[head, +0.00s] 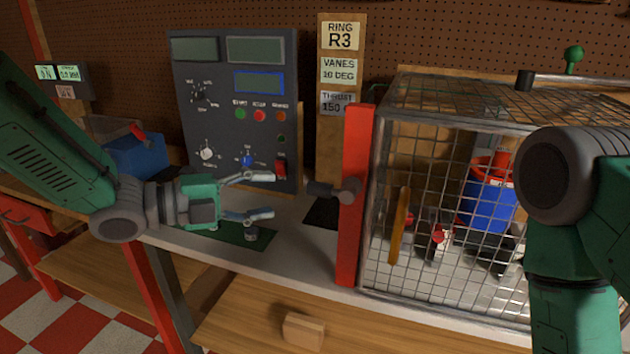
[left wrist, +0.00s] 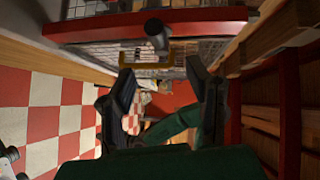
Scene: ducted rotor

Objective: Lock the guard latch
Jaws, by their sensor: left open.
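The guard is a wire mesh cage (head: 450,190) on the bench at the right. A red upright bar (head: 357,200) runs along its left edge. A dark latch handle (head: 335,190) sticks out from this bar toward the left. In the left wrist view the red bar (left wrist: 100,28) lies across the top with the dark latch handle (left wrist: 155,36) in front of it. My left gripper (head: 267,195) is open and empty, left of the latch handle and apart from it. Its fingers also show in the left wrist view (left wrist: 160,72). My right gripper is out of view.
A dark control panel (head: 235,110) stands behind my left gripper. A blue ducted unit (head: 487,205) and an orange-yellow handle (head: 400,225) show at the cage. A label post (head: 340,70) stands behind the red bar. My right arm covers the cage's right side.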

